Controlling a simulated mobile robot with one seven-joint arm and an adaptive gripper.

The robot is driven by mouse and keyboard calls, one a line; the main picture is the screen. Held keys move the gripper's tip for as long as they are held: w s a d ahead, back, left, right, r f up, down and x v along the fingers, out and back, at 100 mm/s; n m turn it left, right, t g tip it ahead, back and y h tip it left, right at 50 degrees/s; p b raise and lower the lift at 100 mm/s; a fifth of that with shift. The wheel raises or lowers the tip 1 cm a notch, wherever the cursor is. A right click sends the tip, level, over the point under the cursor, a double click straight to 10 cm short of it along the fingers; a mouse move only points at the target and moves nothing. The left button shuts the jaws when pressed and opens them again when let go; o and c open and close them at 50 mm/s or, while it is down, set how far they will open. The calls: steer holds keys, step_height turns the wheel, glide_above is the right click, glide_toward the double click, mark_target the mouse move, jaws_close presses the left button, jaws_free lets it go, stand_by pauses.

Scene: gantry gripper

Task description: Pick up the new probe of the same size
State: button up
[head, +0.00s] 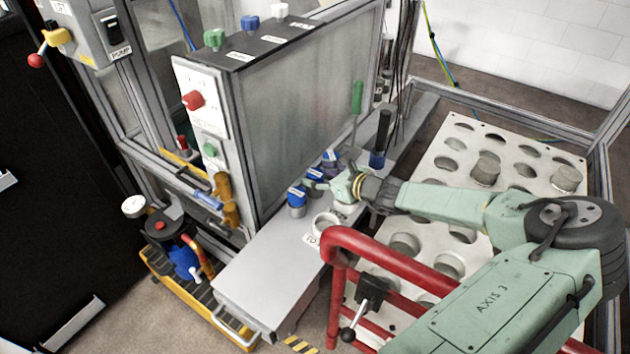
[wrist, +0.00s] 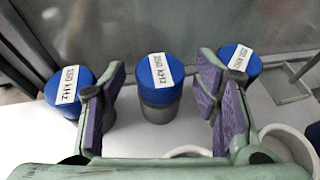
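Three grey probes with blue caps and white labels stand upright in a row on the bench. In the wrist view they are the left probe (wrist: 72,88), the middle probe (wrist: 160,84) and the right probe (wrist: 238,62). The label print is too small to read surely. In the head view the nearest probe (head: 297,203) shows most clearly; the others are partly hidden by my gripper (head: 322,184). My gripper (wrist: 161,105) is open and empty, its purple-padded fingers spread to either side of the middle probe, which appears ahead of the fingertips. Contact cannot be seen.
White ring-shaped holders (wrist: 288,148) stand close in front of the probes; one shows on the bench (head: 325,224). A glass-panelled cabinet (head: 300,110) rises right behind. A green-handled tool (head: 357,98) and a dark cylinder (head: 382,135) stand farther back. A red rail (head: 385,258) runs near my arm.

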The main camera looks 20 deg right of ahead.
steer(key=c, duration=1)
steer(key=shift+r, duration=0.1)
